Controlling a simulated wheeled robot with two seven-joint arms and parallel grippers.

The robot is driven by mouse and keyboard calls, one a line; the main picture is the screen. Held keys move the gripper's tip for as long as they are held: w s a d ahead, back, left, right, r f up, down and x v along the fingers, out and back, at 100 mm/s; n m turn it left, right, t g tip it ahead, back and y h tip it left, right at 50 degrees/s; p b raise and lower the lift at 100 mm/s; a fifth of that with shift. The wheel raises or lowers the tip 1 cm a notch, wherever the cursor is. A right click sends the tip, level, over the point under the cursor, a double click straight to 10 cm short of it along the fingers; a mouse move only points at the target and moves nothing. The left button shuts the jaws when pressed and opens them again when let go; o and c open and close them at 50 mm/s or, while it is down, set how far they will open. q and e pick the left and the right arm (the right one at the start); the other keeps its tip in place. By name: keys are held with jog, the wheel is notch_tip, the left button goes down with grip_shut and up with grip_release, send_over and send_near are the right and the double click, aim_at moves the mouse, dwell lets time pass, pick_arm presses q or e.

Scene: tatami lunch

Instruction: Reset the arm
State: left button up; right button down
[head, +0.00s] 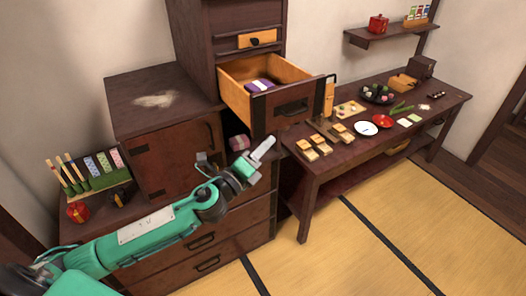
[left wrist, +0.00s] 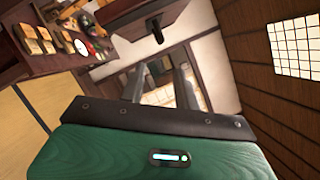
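My left arm reaches in from the lower left of the head view. Its gripper (head: 262,150) is in front of the dark wooden cabinet, below the pulled-out drawer (head: 285,108). In the left wrist view the two fingers of the gripper (left wrist: 160,80) stand apart with nothing between them. My right arm and gripper are not in view.
Colourful holders stand at left. Tatami floor (head: 350,240) in front is clear.

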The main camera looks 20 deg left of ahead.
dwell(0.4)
